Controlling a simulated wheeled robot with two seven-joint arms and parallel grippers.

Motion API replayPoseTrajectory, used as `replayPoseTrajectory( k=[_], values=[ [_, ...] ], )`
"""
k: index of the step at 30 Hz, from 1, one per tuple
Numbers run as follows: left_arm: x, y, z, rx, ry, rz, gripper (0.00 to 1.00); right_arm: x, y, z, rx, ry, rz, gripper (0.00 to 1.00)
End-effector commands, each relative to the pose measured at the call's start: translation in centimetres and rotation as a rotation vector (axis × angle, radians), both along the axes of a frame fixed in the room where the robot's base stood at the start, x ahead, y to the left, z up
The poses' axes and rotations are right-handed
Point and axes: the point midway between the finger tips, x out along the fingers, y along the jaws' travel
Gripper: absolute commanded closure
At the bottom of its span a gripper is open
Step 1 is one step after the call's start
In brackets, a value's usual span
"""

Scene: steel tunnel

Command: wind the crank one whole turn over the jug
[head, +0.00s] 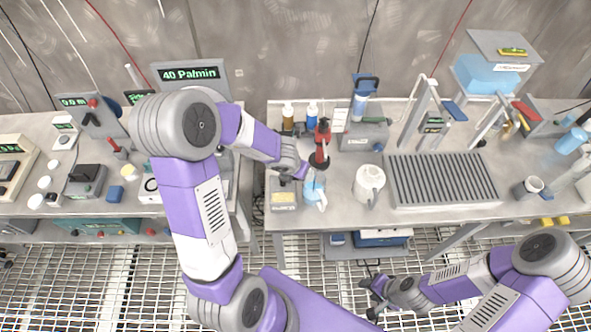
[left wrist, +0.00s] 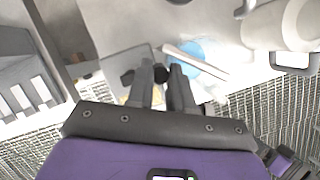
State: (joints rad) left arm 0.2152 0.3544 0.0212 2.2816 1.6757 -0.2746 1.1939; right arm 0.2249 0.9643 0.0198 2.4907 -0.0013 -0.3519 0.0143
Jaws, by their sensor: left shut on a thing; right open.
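A clear jug with blue contents (head: 314,190) stands at the front of the right bench; it also shows in the left wrist view (left wrist: 202,54). My left gripper (head: 301,174) is just left of its rim. Its fingertips (left wrist: 166,68) are close together, shut on a small dark part that I take for the crank, mostly hidden by the fingers. A dark round knob (left wrist: 130,77) sits beside them. A pale bar (left wrist: 195,60) crosses above the jug. My right gripper (head: 378,300) is open and empty, low over the grating, away from the bench.
A white jug (head: 369,186) stands right of the blue one. A grey box with a yellowish panel (head: 284,206) is to the left. A red stand (head: 322,140) and small bottles are behind. A ribbed grey tray (head: 443,180) fills the bench to the right.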

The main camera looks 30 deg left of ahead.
Motion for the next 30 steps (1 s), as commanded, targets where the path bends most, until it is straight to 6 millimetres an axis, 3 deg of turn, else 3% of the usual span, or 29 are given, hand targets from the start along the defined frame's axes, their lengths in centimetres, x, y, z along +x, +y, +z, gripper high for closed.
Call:
replayPoseTrajectory(
  k=[8,30],
  values=[
    [-0.7,-0.1,0.2,0.000,0.004,-0.156,1.00,0.0,0.0,1.9,0.000,0.000,0.000,0.54],
    [-3.4,0.0,0.3,-0.001,0.003,-0.831,1.00,0.0,0.0,8.3,0.000,0.000,0.000,0.54]
  ],
)
